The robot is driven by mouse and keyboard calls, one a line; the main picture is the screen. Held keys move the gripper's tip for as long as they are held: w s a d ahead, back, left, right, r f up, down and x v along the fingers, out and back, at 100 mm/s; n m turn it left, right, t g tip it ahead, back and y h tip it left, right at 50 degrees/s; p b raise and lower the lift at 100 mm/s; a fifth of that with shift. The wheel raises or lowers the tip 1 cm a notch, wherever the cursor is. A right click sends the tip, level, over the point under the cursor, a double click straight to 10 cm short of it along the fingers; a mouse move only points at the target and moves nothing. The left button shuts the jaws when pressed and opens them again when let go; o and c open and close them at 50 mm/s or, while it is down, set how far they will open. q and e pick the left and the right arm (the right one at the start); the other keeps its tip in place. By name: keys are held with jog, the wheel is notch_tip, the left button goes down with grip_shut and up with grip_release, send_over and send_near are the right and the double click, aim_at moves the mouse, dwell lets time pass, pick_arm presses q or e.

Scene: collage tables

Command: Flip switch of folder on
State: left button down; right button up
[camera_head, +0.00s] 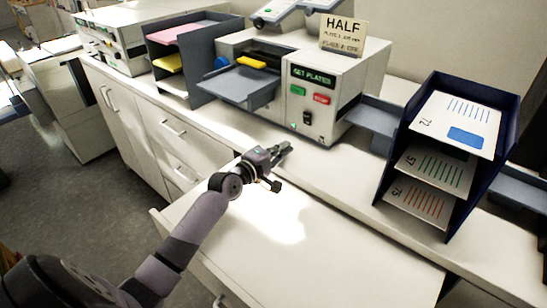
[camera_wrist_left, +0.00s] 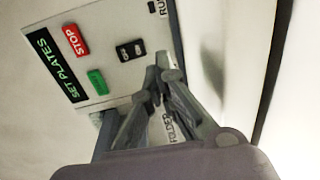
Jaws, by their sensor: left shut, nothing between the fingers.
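The folder (camera_head: 345,85) is a light box machine on the counter, with a front panel reading "SET PLATES". The panel has a green button (camera_head: 298,90), a red STOP button (camera_head: 321,99) and a small black switch (camera_head: 307,117) below them. In the left wrist view the black switch (camera_wrist_left: 130,50) lies just beyond my fingertips, and a "FOLDER" label shows partly between the fingers. My left gripper (camera_head: 285,149) is shut and empty, in front of and below the panel. Its fingertips (camera_wrist_left: 163,77) appear close to the panel; contact cannot be told. My right gripper is not in view.
A dark blue tray rack (camera_head: 480,105) with printed sheets stands right of the folder. A grey feed tray (camera_head: 245,86) sticks out at its left. A "HALF" sign (camera_head: 343,35) stands on top. The counter front (camera_head: 330,240) is clear.

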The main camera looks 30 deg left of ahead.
pick_arm(q)
jog(key=s, duration=0.2)
jog(key=s+a, duration=0.1)
jog(key=s, duration=0.1)
jog(key=shift+f+b, duration=0.1)
jog(key=shift+b, duration=0.2)
jog(key=shift+s+d, duration=0.1)
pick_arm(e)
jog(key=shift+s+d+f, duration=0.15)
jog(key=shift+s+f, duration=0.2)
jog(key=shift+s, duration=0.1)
pick_arm(q)
jog(key=shift+s+f, duration=0.1)
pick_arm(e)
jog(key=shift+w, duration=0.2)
